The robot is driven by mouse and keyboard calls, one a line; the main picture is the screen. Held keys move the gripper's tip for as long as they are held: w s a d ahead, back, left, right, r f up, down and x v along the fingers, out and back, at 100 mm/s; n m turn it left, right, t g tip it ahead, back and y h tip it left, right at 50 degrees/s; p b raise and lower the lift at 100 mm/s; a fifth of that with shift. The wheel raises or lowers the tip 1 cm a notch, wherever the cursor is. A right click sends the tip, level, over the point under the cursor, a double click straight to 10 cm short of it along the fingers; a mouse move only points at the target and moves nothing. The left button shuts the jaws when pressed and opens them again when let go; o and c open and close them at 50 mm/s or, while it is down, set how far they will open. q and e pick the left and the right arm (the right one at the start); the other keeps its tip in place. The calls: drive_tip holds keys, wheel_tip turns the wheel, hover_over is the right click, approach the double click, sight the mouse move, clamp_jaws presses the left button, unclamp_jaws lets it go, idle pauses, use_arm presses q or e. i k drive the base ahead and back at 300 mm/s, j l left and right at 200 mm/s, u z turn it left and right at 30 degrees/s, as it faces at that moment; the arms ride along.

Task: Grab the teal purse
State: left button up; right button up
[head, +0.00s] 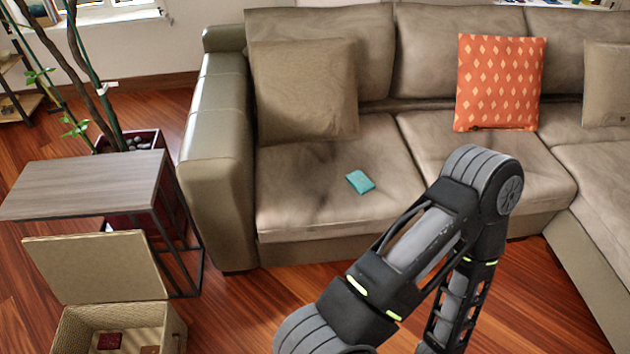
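The teal purse (360,182) is a small flat teal item. It lies on the left seat cushion of the sofa (300,215), near the middle of the cushion and back from its front edge. Nothing covers it. One of my arms rises from the bottom of the head view to a bent elbow right of the purse, then runs down out of the frame. The arm looks apart from the purse. Neither gripper shows, so I cannot see whether they are open or hold anything.
A small side table (85,185) stands left of the sofa arm (215,165). An open woven box (65,325) with dark red items inside sits on the floor at lower left. A beige pillow (303,90) and an orange pillow (499,82) lean on the backrest. Wood floor lies in front.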

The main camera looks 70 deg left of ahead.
sight(362, 184)
drive_tip(key=u, duration=2)
drive_tip(key=i+j+z, duration=0.1)
drive_tip(key=z, duration=0.85)
drive_tip(key=i+j+z, duration=0.25)
drive_tip(key=j+z, duration=0.2)
drive_tip(key=j, duration=0.15)
drive_tip(key=i+j+z, duration=0.25)
drive_tip(key=j+z, duration=0.25)
drive_tip(key=j, duration=0.2)
drive_tip(key=i+j, duration=0.1)
drive_tip(key=j, duration=0.45)
drive_tip(key=i+j, duration=0.1)
drive_tip(key=j, duration=0.45)
